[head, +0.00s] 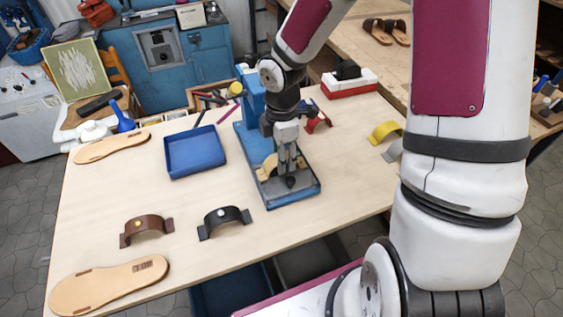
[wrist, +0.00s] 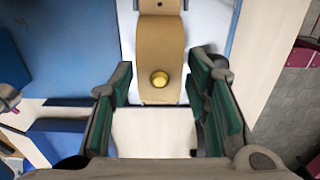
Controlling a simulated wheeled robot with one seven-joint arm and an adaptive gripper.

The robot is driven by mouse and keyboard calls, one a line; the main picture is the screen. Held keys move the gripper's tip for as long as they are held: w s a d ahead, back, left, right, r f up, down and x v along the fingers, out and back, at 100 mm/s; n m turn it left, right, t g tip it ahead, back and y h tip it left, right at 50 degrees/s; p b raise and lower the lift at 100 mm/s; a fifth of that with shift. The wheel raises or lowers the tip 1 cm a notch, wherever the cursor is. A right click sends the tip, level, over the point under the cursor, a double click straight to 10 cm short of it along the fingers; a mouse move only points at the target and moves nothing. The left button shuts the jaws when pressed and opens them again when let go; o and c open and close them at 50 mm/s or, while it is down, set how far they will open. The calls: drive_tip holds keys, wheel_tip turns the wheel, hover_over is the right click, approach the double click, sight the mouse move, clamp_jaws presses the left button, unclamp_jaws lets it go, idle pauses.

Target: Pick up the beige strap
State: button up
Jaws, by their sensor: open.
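The beige strap (head: 267,167) is an arched band on the blue hand press (head: 252,120), partly hidden behind my gripper in the head view. In the wrist view the beige strap (wrist: 161,45) runs down the upper middle, with a round brass stud (wrist: 160,79) near its lower end. My gripper (head: 288,172) points down over the press base. In the wrist view my gripper (wrist: 160,73) is open, with one green-padded finger on each side of the strap's lower end. Gaps show between the fingers and the strap.
A blue tray (head: 195,152) lies left of the press. A brown strap (head: 147,229) and a black strap (head: 224,221) stand in front. A red strap (head: 318,117) is behind, and a yellow strap (head: 385,131) is at right. Tan soles (head: 108,285) lie on the left side.

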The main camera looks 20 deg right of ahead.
drive_tip(key=shift+f, duration=0.5)
drive_tip(key=c, duration=0.8)
drive_tip(key=shift+r, duration=0.5)
drive_tip(key=r, duration=0.2)
drive_tip(key=shift+s+r, duration=0.4)
drive_tip(key=shift+s+a+r+p, duration=0.25)
drive_tip(key=shift+s+p, duration=0.5)
drive_tip(key=shift+s, duration=1.8)
drive_tip(key=shift+s+a+r+p, duration=0.25)
drive_tip(key=shift+s+p, duration=0.55)
drive_tip(key=shift+s, duration=1.75)
drive_tip(key=shift+s+a+r+p, duration=0.15)
drive_tip(key=shift+s+a+p, duration=0.4)
drive_tip(key=shift+s, duration=2)
